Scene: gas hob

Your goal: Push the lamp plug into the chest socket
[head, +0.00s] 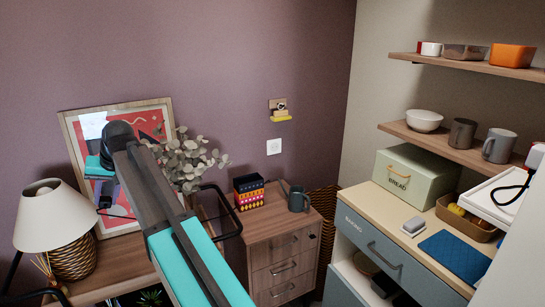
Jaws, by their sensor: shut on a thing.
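The table lamp (55,219) stands at the left, with a cream shade over a woven base. I cannot make out its plug. A white wall socket (273,146) is on the purple wall, just above the wooden chest of drawers (283,249). No plug shows in this socket. My arm rises from the bottom middle to a dark elbow at upper left, then folds down in front of the framed picture. My gripper's fingers, and anything between them, cannot be made out behind the arm.
On the chest stand a patterned box (249,193) and a dark mug (298,200). A small wall shelf (279,110) is above the socket. A leafy plant (188,160) and framed picture (153,113) are left of it. A counter (377,190) and shelves flank the right.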

